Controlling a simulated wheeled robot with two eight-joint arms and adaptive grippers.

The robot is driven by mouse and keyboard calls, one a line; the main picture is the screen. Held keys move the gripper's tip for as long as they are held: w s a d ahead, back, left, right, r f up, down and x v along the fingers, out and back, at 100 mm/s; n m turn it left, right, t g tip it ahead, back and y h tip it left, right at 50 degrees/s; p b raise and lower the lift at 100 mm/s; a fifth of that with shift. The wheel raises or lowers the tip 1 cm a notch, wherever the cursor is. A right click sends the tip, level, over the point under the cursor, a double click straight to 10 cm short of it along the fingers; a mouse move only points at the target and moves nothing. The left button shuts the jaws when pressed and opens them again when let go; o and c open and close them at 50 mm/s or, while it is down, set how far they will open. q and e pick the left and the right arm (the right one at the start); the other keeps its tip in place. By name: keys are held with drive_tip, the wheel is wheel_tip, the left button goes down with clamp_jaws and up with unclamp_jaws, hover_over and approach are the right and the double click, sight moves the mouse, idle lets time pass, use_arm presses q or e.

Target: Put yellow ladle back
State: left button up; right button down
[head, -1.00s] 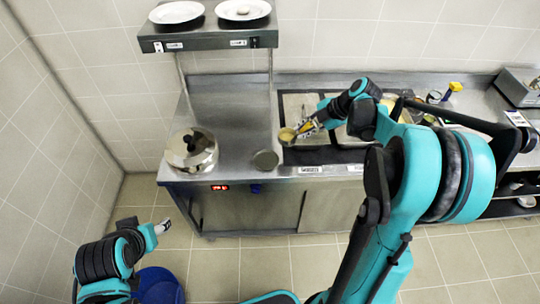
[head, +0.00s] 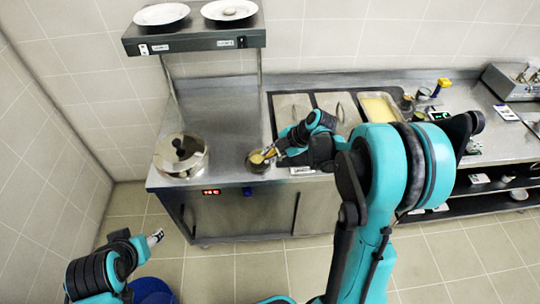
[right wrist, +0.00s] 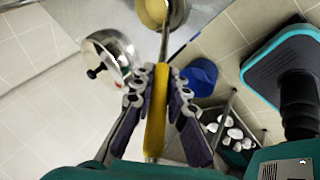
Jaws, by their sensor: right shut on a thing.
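My right gripper (head: 279,153) is shut on the yellow handle of the ladle. In the right wrist view the yellow handle (right wrist: 156,120) lies between both fingers, with the metal shaft running away from me. The ladle's bowl (head: 257,158) is at the small round metal container (head: 259,167) on the counter, right of the lidded pot. In the right wrist view the bowl (right wrist: 153,12) overlaps the container's rim (right wrist: 180,12); I cannot tell whether it touches or is inside. My left gripper (head: 155,237) hangs low at the left, away from the counter; its fingers are too small to judge.
A lidded steel pot (head: 180,158) stands left of the container. Covered wells and a yellow-filled tray (head: 380,108) lie to the right. A shelf with two plates (head: 195,38) overhangs the back left. A blue bucket (right wrist: 200,76) is on the floor.

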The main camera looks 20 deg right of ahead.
drive_tip(key=c, duration=1.5)
unclamp_jaws()
drive_tip(key=p+v, duration=0.2)
drive_tip(key=v, duration=1)
drive_tip(key=shift+p, duration=0.35)
